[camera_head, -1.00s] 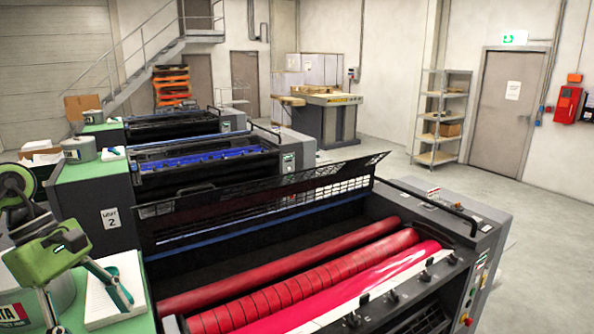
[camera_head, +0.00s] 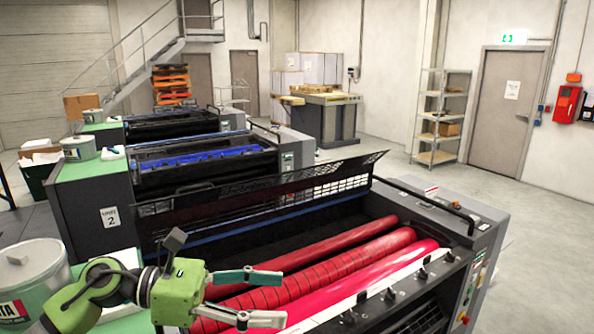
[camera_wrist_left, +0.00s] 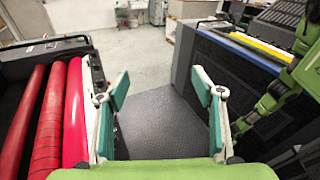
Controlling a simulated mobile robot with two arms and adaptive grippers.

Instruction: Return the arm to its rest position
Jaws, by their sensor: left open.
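My left gripper (camera_head: 272,298) is open and empty. In the head view it lies at the lower middle, in front of the nearest ink unit (camera_head: 410,195), with its fingers pointing right toward the red rollers. In the left wrist view its two teal-padded fingers (camera_wrist_left: 160,95) stand apart, with only bare dark floor between them. A green arm part of mine (camera_wrist_left: 290,90) shows at the right of that view.
Red rollers (camera_head: 345,258) lie exposed under the raised black guard (camera_head: 270,195). A grey ink can (camera_head: 32,275) stands at the left beside my arm. The wrist view shows a dark floor strip (camera_wrist_left: 165,125) between two machines. Shelves (camera_head: 440,115) stand at the back right.

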